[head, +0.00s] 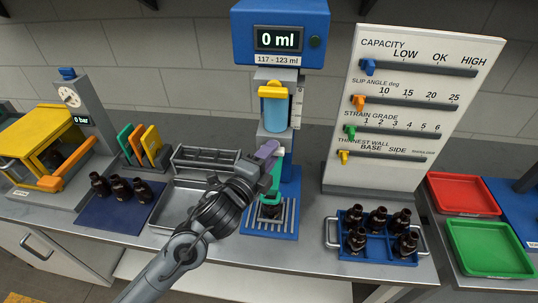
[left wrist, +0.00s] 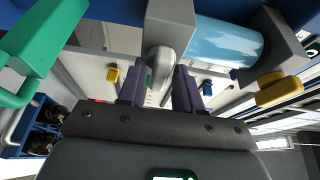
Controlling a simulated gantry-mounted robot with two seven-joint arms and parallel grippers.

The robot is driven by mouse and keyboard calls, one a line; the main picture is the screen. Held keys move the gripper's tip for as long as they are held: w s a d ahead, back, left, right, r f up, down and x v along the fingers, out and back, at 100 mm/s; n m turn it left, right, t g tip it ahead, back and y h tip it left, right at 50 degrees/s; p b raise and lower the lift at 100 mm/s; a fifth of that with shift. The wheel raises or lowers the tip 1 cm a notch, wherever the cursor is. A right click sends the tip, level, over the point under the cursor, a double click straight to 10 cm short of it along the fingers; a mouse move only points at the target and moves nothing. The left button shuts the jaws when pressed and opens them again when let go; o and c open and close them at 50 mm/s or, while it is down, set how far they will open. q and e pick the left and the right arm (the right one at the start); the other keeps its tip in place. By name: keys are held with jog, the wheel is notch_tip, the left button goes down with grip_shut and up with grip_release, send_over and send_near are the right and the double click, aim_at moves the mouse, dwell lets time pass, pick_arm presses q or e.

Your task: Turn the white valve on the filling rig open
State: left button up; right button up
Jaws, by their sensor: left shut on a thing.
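The filling rig (head: 243,25) is blue, with a display reading 0 ml. Its cylinder of blue liquid (head: 274,108) has a yellow clamp (head: 276,90) on top. My left gripper (head: 267,150) is at the rig just below the cylinder, its purple fingers largely hiding the valve there. In the left wrist view, the pale white valve (left wrist: 161,62) lies between the two fingertips (left wrist: 158,88), and the gripper is shut on it. A dark bottle (head: 270,211) stands on the rig's grated base, below a green part (head: 277,180). My right gripper is not in view.
A blue crate of brown bottles (head: 345,246) stands right of the rig, before a white gauge board (head: 398,165). A metal tray (head: 178,212) and several bottles on a blue mat (head: 97,215) are left. Red (head: 463,194) and green (head: 490,248) trays lie far right.

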pick_arm(q)
jog(key=n+t+y, duration=0.1)
jog(key=n+t, duration=0.1)
jog(key=n, duration=0.4)
jog(key=n+t+y, duration=0.2)
jog(key=n, duration=0.4)
jog(key=n+t+y, duration=0.1)
jog(key=n+t, duration=0.1)
jog(key=n, duration=0.5)
jog(key=shift+d+f+y, duration=0.2)
jog(key=shift+f+y, duration=0.2)
jog(key=shift+n, duration=0.3)
jog(key=o, duration=0.8)
jog(key=shift+c, duration=0.2)
jog(key=v, duration=1)
jog(key=shift+s+f, duration=0.3)
jog(key=shift+s, duration=0.05)
